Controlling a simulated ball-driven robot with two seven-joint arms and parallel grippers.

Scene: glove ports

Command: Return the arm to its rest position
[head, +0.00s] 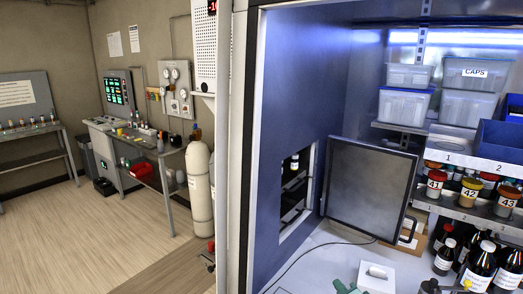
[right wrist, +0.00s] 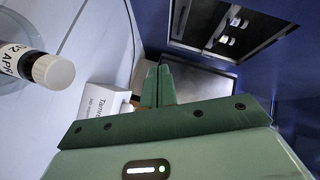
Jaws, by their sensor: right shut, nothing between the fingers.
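My right gripper (right wrist: 158,85) shows in the right wrist view with its two green fingers shut together and nothing between them. In the head view only a small green part of it (head: 346,287) shows at the bottom edge, in front of the white work surface. A white box with printed text (right wrist: 102,112) lies just left of the fingers in the right wrist view. Most of my right arm is out of the head view. My left gripper is not in view.
A grey hatch door (head: 368,190) stands open beside a square opening (head: 296,185) in the blue wall. Several dark bottles (head: 481,268) stand at the right. A white block (head: 377,276) sits near the gripper. A bottle with a white cap (right wrist: 52,71) is at the left in the wrist view.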

